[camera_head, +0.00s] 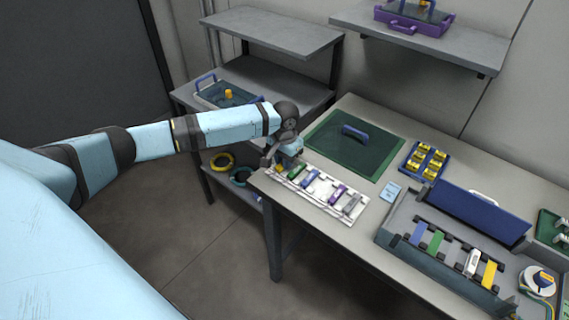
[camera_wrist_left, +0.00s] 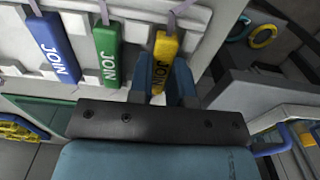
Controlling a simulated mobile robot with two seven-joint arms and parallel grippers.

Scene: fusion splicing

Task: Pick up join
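A yellow join (camera_wrist_left: 166,62), marked JOIN, is at the end of a row in the left wrist view. My left gripper (camera_wrist_left: 165,75) has its two blue fingers on either side of it. The fingers are very close to its sides; I cannot tell whether they press on it. A green join (camera_wrist_left: 107,52) and a blue join (camera_wrist_left: 53,48) lie to the left. In the head view the white rack (camera_head: 328,212) lies at the table's left edge. My left gripper (camera_head: 280,160) is low over its left end and hides the yellow piece. My right gripper is not in view.
A grey case with a blue lid (camera_head: 470,212) holds several coloured pieces right of the rack. A green mat (camera_head: 350,150) lies behind, with a blue tray of yellow parts (camera_head: 425,162) beside it. A lower shelf with cable coils (camera_head: 222,160) stands left.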

